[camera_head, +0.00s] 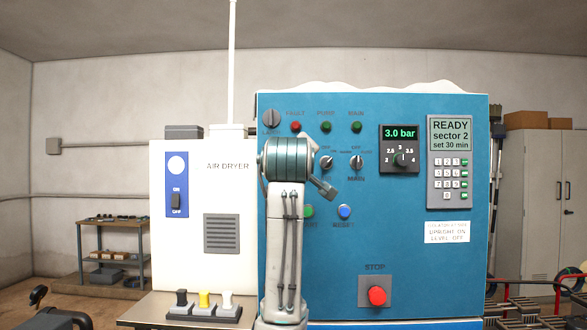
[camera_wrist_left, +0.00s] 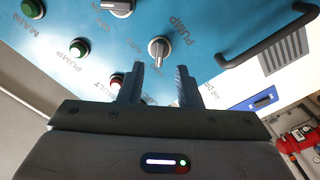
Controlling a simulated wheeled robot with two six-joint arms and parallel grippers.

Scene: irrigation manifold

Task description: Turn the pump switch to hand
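The pump switch (camera_wrist_left: 158,48) is a grey knob on the blue panel, with the word PUMP beside it in the left wrist view. It also shows in the head view (camera_head: 326,162), just right of my arm, which hides part of its lettering. Its exact setting is hard to read. My left gripper (camera_wrist_left: 160,72) is open and empty. Its two fingers point at the panel, and the knob shows just beyond the tips, between their lines; they look apart from it. In the head view the arm hides most of this gripper. My right gripper is not in view.
A similar main switch (camera_head: 356,162) sits right of the pump switch. Fault (camera_head: 295,126), pump (camera_head: 326,127) and main (camera_head: 356,127) lamps are above. A dark handle (camera_wrist_left: 265,40) sticks out near the panel edge. A red stop button (camera_head: 376,296) is lower down.

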